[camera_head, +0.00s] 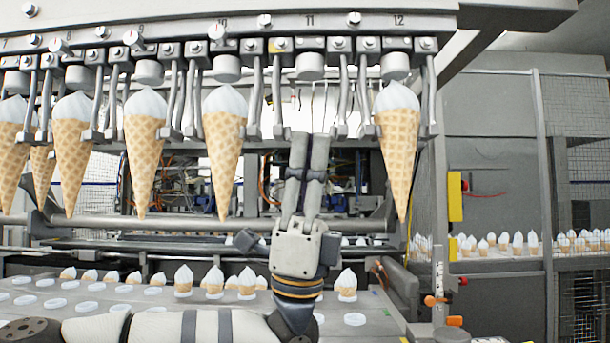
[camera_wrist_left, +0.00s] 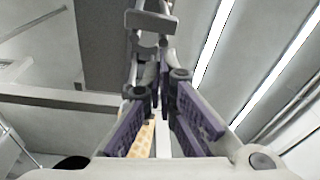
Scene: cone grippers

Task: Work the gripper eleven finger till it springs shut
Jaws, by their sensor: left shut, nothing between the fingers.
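Gripper eleven (camera_head: 310,66) hangs under the label 11 on the overhead bar and has no cone in it. Its left finger (camera_head: 277,95) and right finger (camera_head: 344,95) are thin grey rods hanging down with small tips. I cannot tell whether they are sprung shut. My left gripper (camera_head: 309,139) points up from below, between these two fingers, with its own fingers together and empty. In the left wrist view, a grey metal rod with a crosspiece (camera_wrist_left: 148,22) stands beyond my left gripper's dark-padded fingers; contact is unclear. My right gripper is out of view.
A cone held at ten (camera_head: 225,140) hangs to the left, and one at twelve (camera_head: 397,140) hangs close on the right. More cones hang further left. A conveyor tray (camera_head: 225,318) with small cones runs below. A mesh fence (camera_head: 545,180) stands at right.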

